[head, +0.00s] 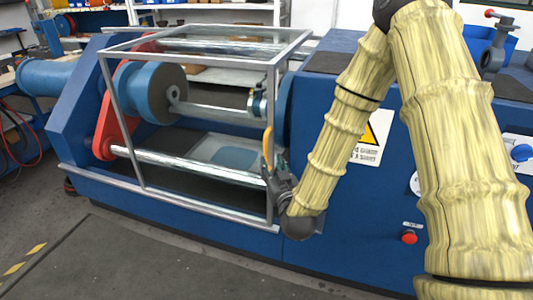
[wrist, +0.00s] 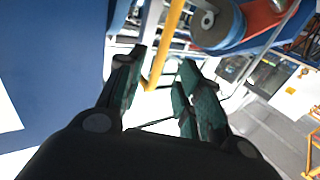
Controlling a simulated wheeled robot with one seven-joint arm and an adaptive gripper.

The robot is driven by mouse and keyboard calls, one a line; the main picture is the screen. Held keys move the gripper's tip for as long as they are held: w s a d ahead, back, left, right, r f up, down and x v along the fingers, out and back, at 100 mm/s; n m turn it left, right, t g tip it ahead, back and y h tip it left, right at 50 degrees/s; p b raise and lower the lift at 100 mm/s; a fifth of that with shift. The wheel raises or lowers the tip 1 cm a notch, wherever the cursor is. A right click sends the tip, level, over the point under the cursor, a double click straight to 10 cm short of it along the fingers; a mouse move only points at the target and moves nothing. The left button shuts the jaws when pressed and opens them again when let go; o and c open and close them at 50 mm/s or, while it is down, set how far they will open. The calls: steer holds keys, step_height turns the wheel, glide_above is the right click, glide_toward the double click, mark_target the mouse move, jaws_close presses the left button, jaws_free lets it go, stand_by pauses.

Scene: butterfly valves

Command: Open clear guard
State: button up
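The clear guard (head: 140,125) is a see-through box with a grey metal frame. In the head view it stands closed over the machine's spindle area. A yellow handle (head: 268,146) is on its right front post. My gripper (head: 274,172) is at the lower end of this handle. In the wrist view the yellow handle (wrist: 168,42) lies between the spread fingertips of my gripper (wrist: 163,60). The fingers are open, with gaps visible beside the handle. I cannot tell whether either finger touches it.
The blue machine (head: 345,215) carries a warning sign (head: 370,136) and a red button (head: 409,237) right of the guard. Inside the guard are a blue-grey chuck (head: 155,92) and a red arm (head: 106,125). Open floor (head: 150,262) lies in front.

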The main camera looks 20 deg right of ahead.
mark_target(266, 153)
steer(key=w, duration=0.8)
steer(key=shift+d, duration=0.25)
jaws_close()
